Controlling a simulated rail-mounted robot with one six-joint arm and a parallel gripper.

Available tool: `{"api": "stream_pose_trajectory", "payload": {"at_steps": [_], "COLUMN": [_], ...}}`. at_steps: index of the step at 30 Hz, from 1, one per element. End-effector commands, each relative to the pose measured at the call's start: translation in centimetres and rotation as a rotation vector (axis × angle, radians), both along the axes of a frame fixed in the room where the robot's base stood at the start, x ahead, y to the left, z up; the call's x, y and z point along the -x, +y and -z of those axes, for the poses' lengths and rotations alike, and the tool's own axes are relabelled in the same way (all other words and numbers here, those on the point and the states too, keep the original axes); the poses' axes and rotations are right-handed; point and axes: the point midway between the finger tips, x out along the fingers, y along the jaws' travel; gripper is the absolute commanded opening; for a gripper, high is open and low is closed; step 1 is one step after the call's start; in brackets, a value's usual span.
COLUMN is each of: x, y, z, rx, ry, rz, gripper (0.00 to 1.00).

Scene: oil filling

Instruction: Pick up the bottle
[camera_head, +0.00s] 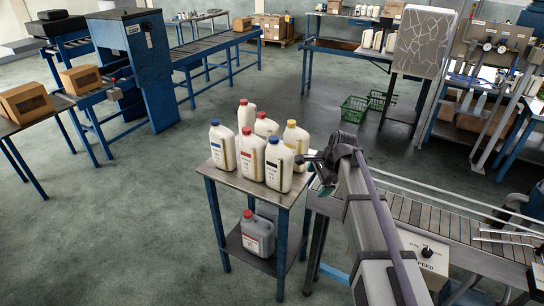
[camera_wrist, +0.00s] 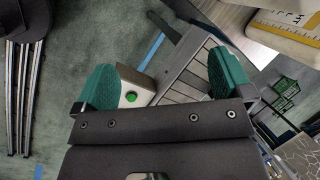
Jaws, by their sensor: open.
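Several white bottles with coloured caps stand upright on a small blue-legged table (camera_head: 237,181) in the head view. They include a blue-capped bottle (camera_head: 279,168) at the front right, a red-capped bottle (camera_head: 252,157) at the front, a yellow-capped bottle (camera_head: 296,138) behind, and another blue-capped bottle (camera_head: 222,148) at the left. My gripper (camera_head: 312,163) is just right of the bottles. In the wrist view my gripper (camera_wrist: 165,70) is open, with green finger pads apart and nothing between them. Part of a white bottle (camera_wrist: 285,38) shows at the upper right, outside the fingers.
A conveyor (camera_head: 425,215) with a speed box (camera_head: 424,254) lies right of the small table. A grey jug (camera_head: 257,233) stands on the table's lower shelf. Green crates (camera_head: 355,110) sit on the floor behind. Floor at the left is clear.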

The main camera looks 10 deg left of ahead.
Motion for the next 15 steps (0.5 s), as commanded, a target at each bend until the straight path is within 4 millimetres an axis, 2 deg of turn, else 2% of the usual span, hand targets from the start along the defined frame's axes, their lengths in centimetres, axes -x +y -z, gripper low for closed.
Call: {"api": "stream_pose_trajectory", "payload": {"at_steps": [1,3,6,9,11,15], "x": [-5.6,-10.3,-14.3,-15.6,-15.6,-15.7], "y": [2.5,5.4,8.3,9.4,9.6,10.0], "z": [-3.2,-5.0,-6.5,-6.9,-6.8,-5.2], "rx": [-0.075,-0.185,-0.293,-0.339,-0.346,-0.345], "ry": [0.041,0.117,0.209,0.258,0.265,0.264], "rz": [0.159,0.393,0.616,0.715,0.730,0.729], "gripper": [0.98,0.98,0.98,0.98,0.98,0.98]}}
